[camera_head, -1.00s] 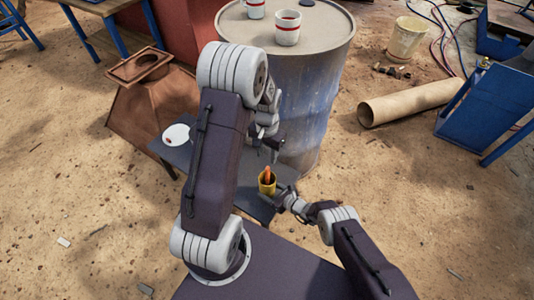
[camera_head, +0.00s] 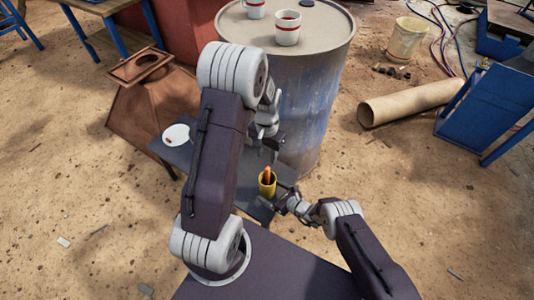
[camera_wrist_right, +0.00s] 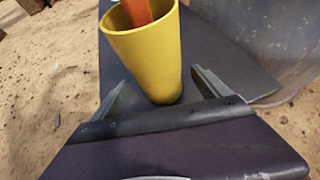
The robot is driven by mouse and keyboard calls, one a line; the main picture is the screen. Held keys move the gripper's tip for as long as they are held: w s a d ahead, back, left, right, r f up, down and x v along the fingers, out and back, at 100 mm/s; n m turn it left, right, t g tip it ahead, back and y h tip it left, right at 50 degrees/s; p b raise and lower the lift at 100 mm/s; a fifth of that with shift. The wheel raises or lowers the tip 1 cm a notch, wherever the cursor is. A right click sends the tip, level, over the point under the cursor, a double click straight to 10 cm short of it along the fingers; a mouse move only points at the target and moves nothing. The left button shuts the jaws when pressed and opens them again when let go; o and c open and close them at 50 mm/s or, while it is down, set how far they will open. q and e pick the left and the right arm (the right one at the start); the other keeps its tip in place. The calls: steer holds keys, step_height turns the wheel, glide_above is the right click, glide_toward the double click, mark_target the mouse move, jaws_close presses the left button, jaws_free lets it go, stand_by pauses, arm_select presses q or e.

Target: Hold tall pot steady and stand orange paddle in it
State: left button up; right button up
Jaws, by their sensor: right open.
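The tall yellow pot (camera_head: 267,190) stands upright on a small dark table. The orange paddle (camera_head: 267,175) stands inside it, leaning a little, with its upper part above the rim; its lower end is hidden. The pot (camera_wrist_right: 150,62) and paddle (camera_wrist_right: 137,11) also show in the right wrist view. My right gripper (camera_head: 281,197) is open, with a finger on each side of the pot and gaps between fingers and wall. My left gripper (camera_head: 270,154) is above and behind the pot, its fingers apart and empty, clear of the paddle.
The dark table (camera_head: 225,178) also bears a white plate (camera_head: 177,134) at its left. A large blue-grey barrel (camera_head: 315,110) with mugs (camera_head: 288,28) on top stands close behind. A cardboard tube (camera_head: 410,101) lies on the sand to the right.

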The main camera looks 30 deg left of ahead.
steer(key=v, duration=1)
steer(key=shift+d+r, duration=0.1)
steer(key=shift+d, duration=0.05)
